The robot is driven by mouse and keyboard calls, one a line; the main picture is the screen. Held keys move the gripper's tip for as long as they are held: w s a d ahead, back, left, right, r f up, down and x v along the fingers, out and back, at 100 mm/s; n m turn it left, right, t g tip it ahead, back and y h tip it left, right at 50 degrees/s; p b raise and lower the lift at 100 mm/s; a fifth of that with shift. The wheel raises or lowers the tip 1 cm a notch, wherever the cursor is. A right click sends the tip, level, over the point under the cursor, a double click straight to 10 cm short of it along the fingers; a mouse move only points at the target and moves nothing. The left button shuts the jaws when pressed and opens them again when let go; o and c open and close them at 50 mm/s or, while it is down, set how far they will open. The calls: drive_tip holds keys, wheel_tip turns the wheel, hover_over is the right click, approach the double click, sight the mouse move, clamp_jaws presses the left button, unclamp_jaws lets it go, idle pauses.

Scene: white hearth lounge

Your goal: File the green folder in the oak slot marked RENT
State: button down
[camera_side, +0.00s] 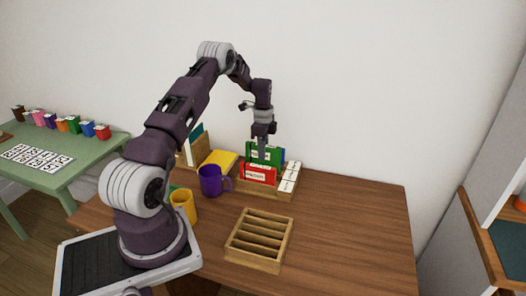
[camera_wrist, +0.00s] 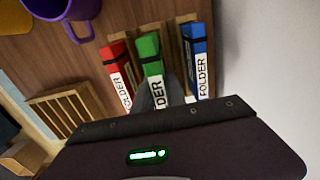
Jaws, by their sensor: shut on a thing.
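The green folder (camera_side: 265,149) stands upright in or just above the oak rack (camera_side: 268,193), between the red folder (camera_side: 257,174) and the blue folder (camera_wrist: 197,58). My gripper (camera_side: 262,152) points down and is shut on the green folder's upper edge. In the wrist view the green folder (camera_wrist: 149,47) lies between the red and blue ones, with grey fingers partly covering it. The green folder's lower edge is hidden by the red folder.
An empty slotted wooden tray (camera_side: 258,241) sits in front of the rack. A purple mug (camera_side: 211,181), a yellow mug (camera_side: 184,204) and a yellow item (camera_side: 217,160) stand to the left. The brown table's right side (camera_side: 355,225) is clear; a white wall rises behind.

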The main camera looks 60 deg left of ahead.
drive_tip(key=shift+f, duration=2.1)
drive_tip(key=c, duration=1.3)
unclamp_jaws()
